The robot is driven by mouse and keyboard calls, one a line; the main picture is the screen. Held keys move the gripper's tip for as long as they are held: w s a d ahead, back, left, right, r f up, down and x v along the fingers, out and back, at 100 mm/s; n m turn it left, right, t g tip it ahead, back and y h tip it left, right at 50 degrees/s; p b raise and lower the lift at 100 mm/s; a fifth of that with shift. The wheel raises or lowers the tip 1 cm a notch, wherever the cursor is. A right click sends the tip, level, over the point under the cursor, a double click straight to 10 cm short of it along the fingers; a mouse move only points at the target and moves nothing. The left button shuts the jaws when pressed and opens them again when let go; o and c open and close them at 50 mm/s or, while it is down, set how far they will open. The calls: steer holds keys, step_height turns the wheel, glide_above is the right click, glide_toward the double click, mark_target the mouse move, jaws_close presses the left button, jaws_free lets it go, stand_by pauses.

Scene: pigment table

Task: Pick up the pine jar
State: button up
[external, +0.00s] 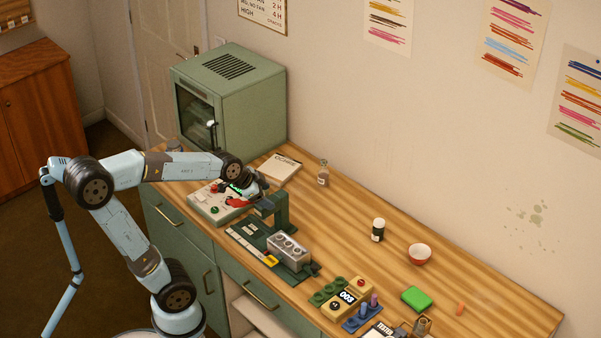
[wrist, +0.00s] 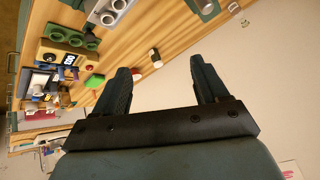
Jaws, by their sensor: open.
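A small dark green jar with a white lid (external: 378,229), the likely pine jar, stands upright on the wooden table, right of centre. In the wrist view a small dark and white shape, likely the same jar (wrist: 155,55), shows beyond the gap between my fingers. My gripper (wrist: 161,64) is open, with nothing between its fingers. In the external view my gripper is over the left part of the table, near the grey control panel and green stand, well away from the jar. Its fingertips are hard to make out there.
A brown bottle (external: 323,173) stands at the back. The green stand (external: 276,208) and grey block (external: 289,248) are near my gripper. Table around the jar is clear.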

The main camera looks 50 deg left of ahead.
steer(key=w+d+f+m+t, duration=0.1)
steer(key=w+f+m, duration=0.15)
steer(key=w, duration=0.35)
steer(key=w+d+f+m+t, duration=0.1)
steer(key=w+d+f+m, duration=0.15)
steer(key=w, duration=0.45)
steer(key=m+t, duration=0.9)
steer(key=m, duration=1.6)
glide_above(383, 220)
steer(key=s, duration=0.5)
step_height(383, 220, down, 10)
steer(key=f, duration=0.7)
steer(key=shift+a+f, duration=0.1)
steer(key=shift+a, duration=0.2)
steer(key=shift+w+d, duration=0.15)
steer(key=shift+w, duration=2.4)
steer(key=c, duration=1.2)
